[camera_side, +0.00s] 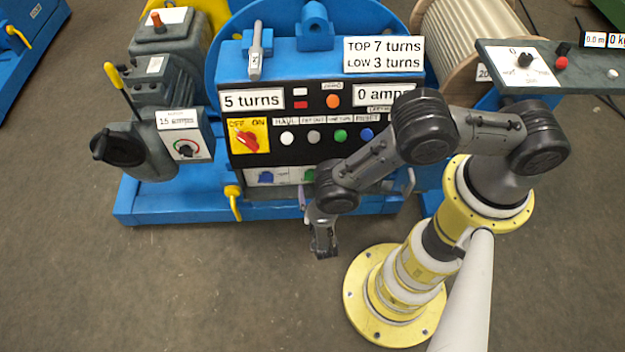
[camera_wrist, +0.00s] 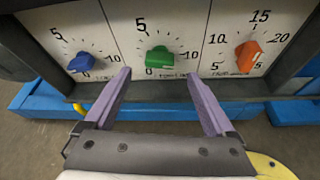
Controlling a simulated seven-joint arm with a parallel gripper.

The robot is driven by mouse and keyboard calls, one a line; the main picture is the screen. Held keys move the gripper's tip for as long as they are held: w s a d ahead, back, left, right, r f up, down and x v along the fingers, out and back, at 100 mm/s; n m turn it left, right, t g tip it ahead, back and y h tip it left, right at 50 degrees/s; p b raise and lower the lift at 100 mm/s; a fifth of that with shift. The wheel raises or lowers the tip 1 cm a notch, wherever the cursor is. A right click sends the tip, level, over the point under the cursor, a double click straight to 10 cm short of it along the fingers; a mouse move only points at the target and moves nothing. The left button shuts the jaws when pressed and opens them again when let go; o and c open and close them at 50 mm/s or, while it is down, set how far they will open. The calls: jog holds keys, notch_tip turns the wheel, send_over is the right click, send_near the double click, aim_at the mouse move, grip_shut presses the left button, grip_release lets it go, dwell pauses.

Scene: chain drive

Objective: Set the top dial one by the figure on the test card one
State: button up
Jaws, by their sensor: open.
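The test card (camera_side: 384,54) sits at the top right of the blue console and reads "TOP 7 turns, LOW 3 turns". Three dials on a white panel show in the wrist view: a blue dial (camera_wrist: 83,62) and a green dial (camera_wrist: 158,57), each with a 0 to 10 scale, and an orange dial (camera_wrist: 248,55) with a scale up to 20. Their small labels and exact pointer settings are too blurred to read. My gripper (camera_wrist: 160,82) is open and empty, its purple fingers spread either side of the green dial's column, apart from it. In the side view it (camera_side: 323,250) hangs low before the console.
The console has a "5 turns" display (camera_side: 252,99), a "0 amps" display (camera_side: 383,94), a red OFF/ON switch (camera_side: 247,139) and several buttons. A yellow handle (camera_side: 233,202) sticks out at the lower left.

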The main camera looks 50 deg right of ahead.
aim_at(312, 179)
jog(key=x, duration=0.6)
jog(key=c, duration=1.4)
